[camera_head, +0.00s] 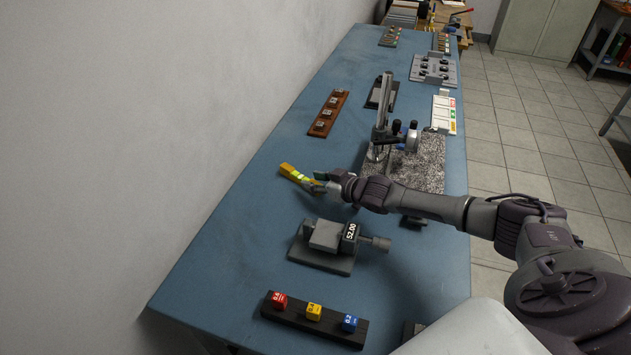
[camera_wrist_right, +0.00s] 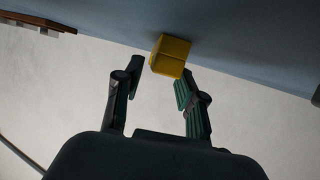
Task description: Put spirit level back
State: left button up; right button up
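The spirit level is a small yellow bar (camera_head: 296,176) over the left part of the blue bench in the head view. Its near end meets the tips of my right gripper (camera_head: 320,185). In the right wrist view it is a yellow block (camera_wrist_right: 170,55) just beyond the fingertips, seen nearly end-on. The right gripper (camera_wrist_right: 157,78) has its two fingers spread, with a gap beside the block; no firm hold shows. Whether the level touches the bench is unclear. My left gripper is not in view.
A grey measuring device (camera_head: 325,243) reading 52.00 stands in front of the gripper. A black rack (camera_head: 290,316) with red, yellow and blue cubes is nearer. A granite plate (camera_head: 430,160) with a stand lies behind my right arm. A brown rack (camera_head: 328,113) is farther back.

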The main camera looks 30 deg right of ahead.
jog(key=shift+o, duration=0.2)
jog(key=shift+s+a+f, duration=0.2)
jog(key=shift+s+f, duration=0.15)
jog(key=shift+f, duration=0.3)
jog(key=shift+w+r+p, duration=0.1)
jog(key=shift+r+p, duration=0.2)
jog(key=shift+d+r, duration=0.1)
jog(key=shift+d, duration=0.05)
jog(key=v, duration=1)
jog(key=shift+w+d+r, duration=0.1)
jog(key=shift+r, duration=0.1)
jog(key=shift+r+v, duration=0.2)
jog(key=shift+v, duration=0.7)
